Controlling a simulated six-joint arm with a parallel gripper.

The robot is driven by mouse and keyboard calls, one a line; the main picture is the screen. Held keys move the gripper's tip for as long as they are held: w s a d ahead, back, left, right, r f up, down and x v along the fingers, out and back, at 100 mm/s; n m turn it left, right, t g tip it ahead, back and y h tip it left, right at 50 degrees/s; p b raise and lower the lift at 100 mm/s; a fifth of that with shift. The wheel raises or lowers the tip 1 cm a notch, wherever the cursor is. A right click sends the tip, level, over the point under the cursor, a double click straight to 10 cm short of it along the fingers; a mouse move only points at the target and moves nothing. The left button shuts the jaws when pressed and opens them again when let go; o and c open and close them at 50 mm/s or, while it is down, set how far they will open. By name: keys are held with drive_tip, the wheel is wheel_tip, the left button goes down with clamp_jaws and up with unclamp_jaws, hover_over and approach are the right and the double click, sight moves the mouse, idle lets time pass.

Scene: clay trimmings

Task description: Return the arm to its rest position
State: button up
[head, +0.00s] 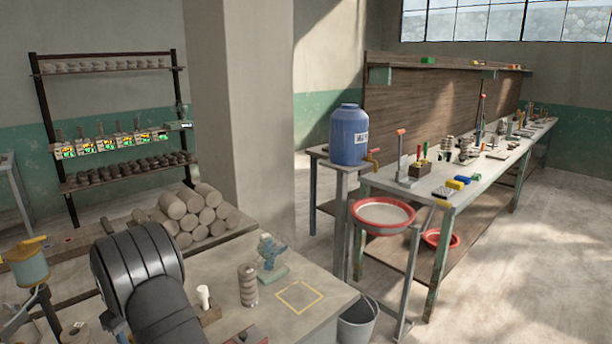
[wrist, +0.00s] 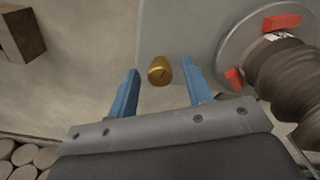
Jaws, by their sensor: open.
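My gripper (wrist: 160,68) shows in the wrist view with its two blue fingers spread wide apart. A small rounded golden-brown piece (wrist: 159,71) appears in the gap between the fingertips, against a grey surface. Neither finger touches it in the picture; how far below the fingers it lies, I cannot tell. In the head view my dark arm fills the lower left in front of the worktable (head: 225,262), and my gripper cannot be made out there.
In the wrist view, a ribbed brown stack (wrist: 285,75) stands at right by a grey disc (wrist: 232,45) with red blocks. Clay cylinders (head: 190,215) are piled behind my arm. A ribbed stack (head: 248,285) and a blue-grey figure (head: 270,252) stand on the table.

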drive_tip(key=shift+n, duration=0.8)
drive_tip(key=shift+r, duration=1.4)
